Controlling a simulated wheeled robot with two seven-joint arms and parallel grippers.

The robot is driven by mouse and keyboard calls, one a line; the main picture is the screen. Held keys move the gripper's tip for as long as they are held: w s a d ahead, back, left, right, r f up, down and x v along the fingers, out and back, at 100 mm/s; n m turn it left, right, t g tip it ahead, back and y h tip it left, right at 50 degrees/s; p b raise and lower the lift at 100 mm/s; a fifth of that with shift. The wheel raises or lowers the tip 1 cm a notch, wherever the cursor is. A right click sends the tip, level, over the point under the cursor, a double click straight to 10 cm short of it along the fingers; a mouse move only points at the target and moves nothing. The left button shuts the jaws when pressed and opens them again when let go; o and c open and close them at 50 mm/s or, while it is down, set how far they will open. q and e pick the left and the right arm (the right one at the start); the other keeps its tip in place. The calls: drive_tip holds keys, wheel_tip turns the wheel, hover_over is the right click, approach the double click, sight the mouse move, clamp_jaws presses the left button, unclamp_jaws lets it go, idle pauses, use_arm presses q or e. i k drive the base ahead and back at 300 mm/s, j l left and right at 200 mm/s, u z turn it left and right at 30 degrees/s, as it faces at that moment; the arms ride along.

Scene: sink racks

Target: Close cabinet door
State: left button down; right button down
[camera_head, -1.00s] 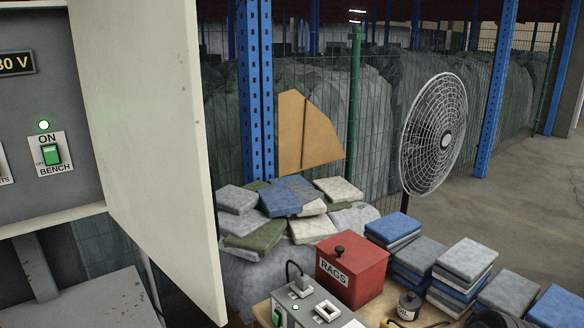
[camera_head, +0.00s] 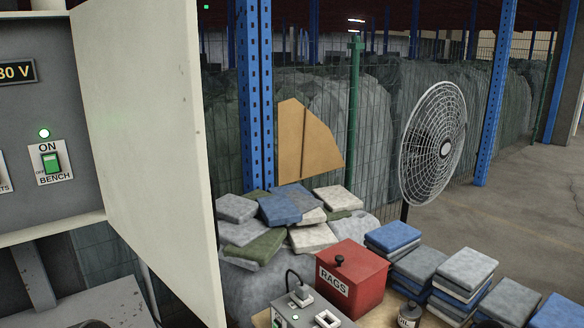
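The cabinet door (camera_head: 150,130) is a cream-white panel with a few small dark marks. It stands open at the left, swung out from the grey electrical cabinet (camera_head: 75,100), its free edge toward the right. The cabinet's grey panel shows part of a voltage sign, a lit green lamp and a green BENCH switch set to ON. Neither of my grippers can be made out. A small dark rounded shape shows at the bottom left edge, too cut off to identify.
A red RAGS box (camera_head: 350,280), a grey switch box (camera_head: 300,308) and stacked folded cloths (camera_head: 465,270) stand right of the door. A cloth heap (camera_head: 290,220) lies behind it. A fan (camera_head: 432,145) stands farther back. Open floor shows at the right.

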sight(137, 63)
drive_tip(key=u, duration=1.5)
drive_tip(key=l+z, duration=0.25)
drive_tip(key=z, duration=0.15)
